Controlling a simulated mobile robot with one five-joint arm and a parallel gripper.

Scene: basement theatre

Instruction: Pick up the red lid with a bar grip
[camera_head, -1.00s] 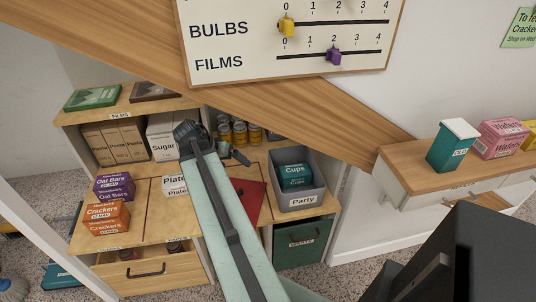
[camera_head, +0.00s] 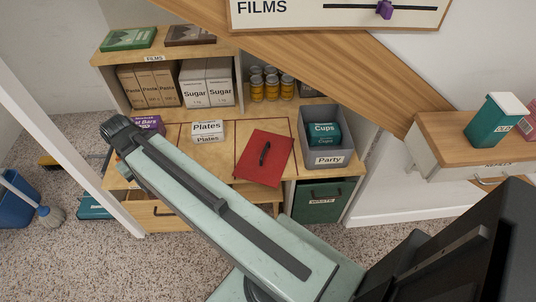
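The red lid (camera_head: 274,171) is a flat red panel with a short dark bar grip (camera_head: 264,153) on top. It lies slightly turned on the wooden counter, right of the white Plates box and left of the grey Party bin. My pale green arm crosses the picture from the lower right to a dark ribbed end at the upper left, well left of the lid. No gripper fingers can be made out there. The lid and its bar are in plain view, with nothing of mine touching them.
The Plates box (camera_head: 207,132), Party bin (camera_head: 330,157) with a Cups box (camera_head: 324,134), and a purple bars box (camera_head: 148,124) stand on the counter. Sugar boxes (camera_head: 207,83) and cans (camera_head: 271,87) are behind. A slanted wooden beam (camera_head: 330,78) hangs above. A green WASTE bin (camera_head: 319,202) sits below.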

